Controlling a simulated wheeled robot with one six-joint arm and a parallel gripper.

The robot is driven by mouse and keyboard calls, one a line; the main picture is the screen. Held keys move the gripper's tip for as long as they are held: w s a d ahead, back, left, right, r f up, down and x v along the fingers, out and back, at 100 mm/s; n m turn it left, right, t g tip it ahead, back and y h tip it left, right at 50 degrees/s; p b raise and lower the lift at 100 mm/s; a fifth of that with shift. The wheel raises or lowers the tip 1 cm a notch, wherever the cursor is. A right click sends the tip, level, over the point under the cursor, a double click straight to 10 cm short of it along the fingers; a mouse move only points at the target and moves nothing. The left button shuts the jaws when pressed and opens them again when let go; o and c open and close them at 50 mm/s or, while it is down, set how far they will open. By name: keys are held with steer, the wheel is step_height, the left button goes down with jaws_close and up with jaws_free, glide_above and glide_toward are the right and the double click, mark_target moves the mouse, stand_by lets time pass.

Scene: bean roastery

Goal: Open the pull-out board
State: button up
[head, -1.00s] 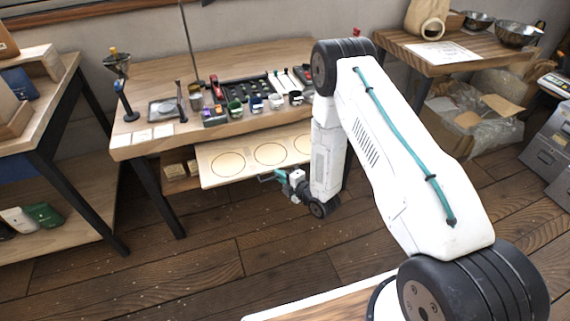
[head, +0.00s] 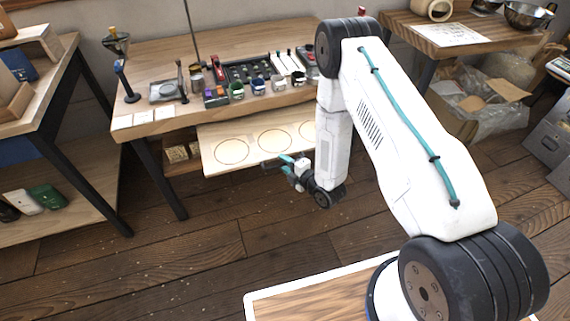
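The pull-out board (head: 242,139) is a pale wooden panel with round outlines on its top. It sticks out from under the wooden table's top, clearly pulled out toward me, and its right end is hidden behind my arm. A thin dark handle (head: 266,164) is at its front edge. My gripper (head: 285,163), with teal fingers, is at this handle, just in front of the board's front edge. The fingers are small in view, but the board has moved along with them, so they appear shut on the handle.
The table (head: 150,60) carries a scale (head: 165,91), several cups and a dark tray. A shelf unit (head: 75,165) stands left, a side table (head: 445,42) and an open carton (head: 465,105) right. The floor (head: 210,240) before the board is clear.

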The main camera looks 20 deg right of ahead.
steer(key=v, duration=0.8)
steer(key=shift+w+f, duration=0.1)
